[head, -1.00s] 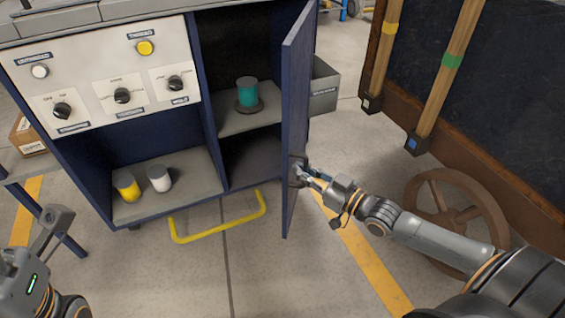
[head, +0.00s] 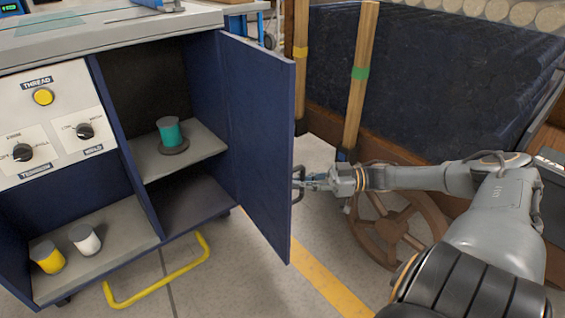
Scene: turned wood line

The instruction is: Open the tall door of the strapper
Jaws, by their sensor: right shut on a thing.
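The tall dark blue door (head: 258,135) of the strapper (head: 52,120) stands swung well open on the right side of its cabinet. My right gripper (head: 303,182) is at the door's outer face near the free edge, shut on the door's handle (head: 296,184), which is partly hidden by the door edge and the fingers. Inside the tall compartment, a teal spool (head: 171,133) stands on a grey shelf (head: 203,142), with an empty space below it. My left gripper is not in view.
A yellow spool (head: 47,257) and a white spool (head: 85,239) stand in the lower left compartment. A yellow floor bar (head: 160,285) juts out in front. A cart with a wooden wheel (head: 390,228) and upright posts (head: 361,75) stands close on the right, behind my right arm.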

